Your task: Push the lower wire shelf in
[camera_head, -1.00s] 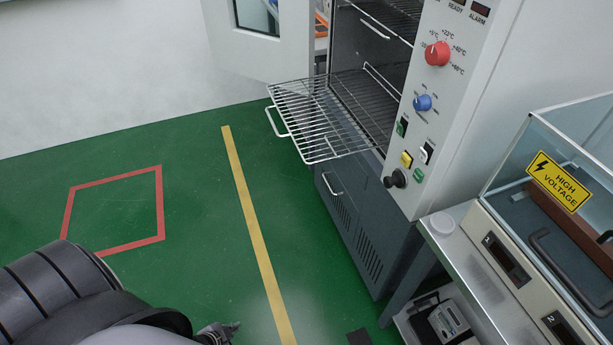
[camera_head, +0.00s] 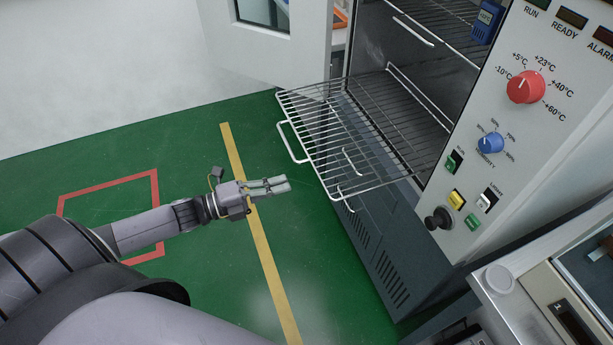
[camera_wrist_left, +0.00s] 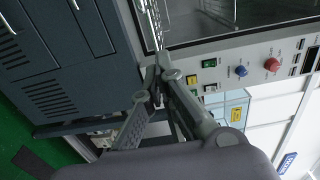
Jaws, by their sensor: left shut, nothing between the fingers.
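The lower wire shelf (camera_head: 345,135) sticks far out of the open cabinet, with its handle (camera_head: 287,143) on its front edge. It also shows nearly edge-on at the top of the left wrist view (camera_wrist_left: 152,22). My left gripper (camera_head: 287,184) is shut and empty, in front of the shelf and pointing toward it. In the head view it appears just below the handle, with a small gap to the front edge. Its fingertips show in the left wrist view (camera_wrist_left: 160,66). My right gripper is not in view.
The upper wire shelf (camera_head: 440,25) sits inside the cabinet. The control panel (camera_head: 510,130) with red and blue knobs stands right of the opening. The open white door (camera_head: 265,50) is behind. The green floor in front is clear.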

